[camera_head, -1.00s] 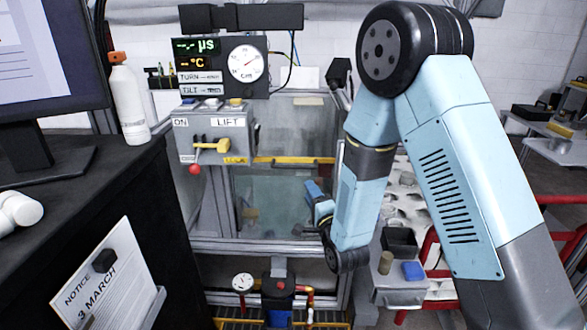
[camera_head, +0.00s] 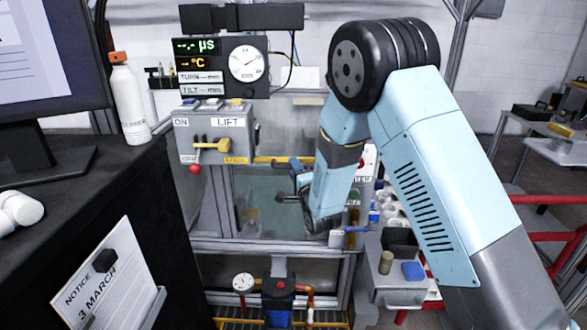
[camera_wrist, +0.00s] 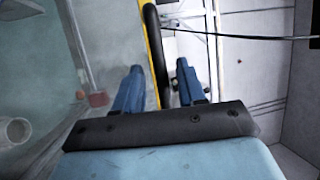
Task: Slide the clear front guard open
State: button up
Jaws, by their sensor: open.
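The clear front guard (camera_head: 270,184) is a see-through pane on the front of the metal-framed machine, with a yellow bar (camera_head: 268,160) along its top edge. In the wrist view the guard (camera_wrist: 112,38) lies left of the yellow bar (camera_wrist: 152,45), and a black handle (camera_wrist: 157,50) runs beside the bar. My gripper (camera_wrist: 158,70) is open, one blue finger on each side of the bar and handle. I cannot tell whether either finger touches them. In the head view my wrist is in front of the guard's right part, and my fingertips are hard to make out.
A control box (camera_head: 212,136) with a yellow lever and red knob sits above left of the guard. A gauge panel (camera_head: 220,68) stands above it. A black desk (camera_head: 120,200) with a white bottle (camera_head: 128,105) fills the left. Bins and a red rail (camera_head: 545,200) lie right.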

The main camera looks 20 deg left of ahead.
jog(key=shift+w+a+r, duration=0.15)
jog(key=shift+w+a, duration=0.25)
jog(key=shift+w, duration=0.05)
jog(key=shift+c, duration=0.3)
grip_shut()
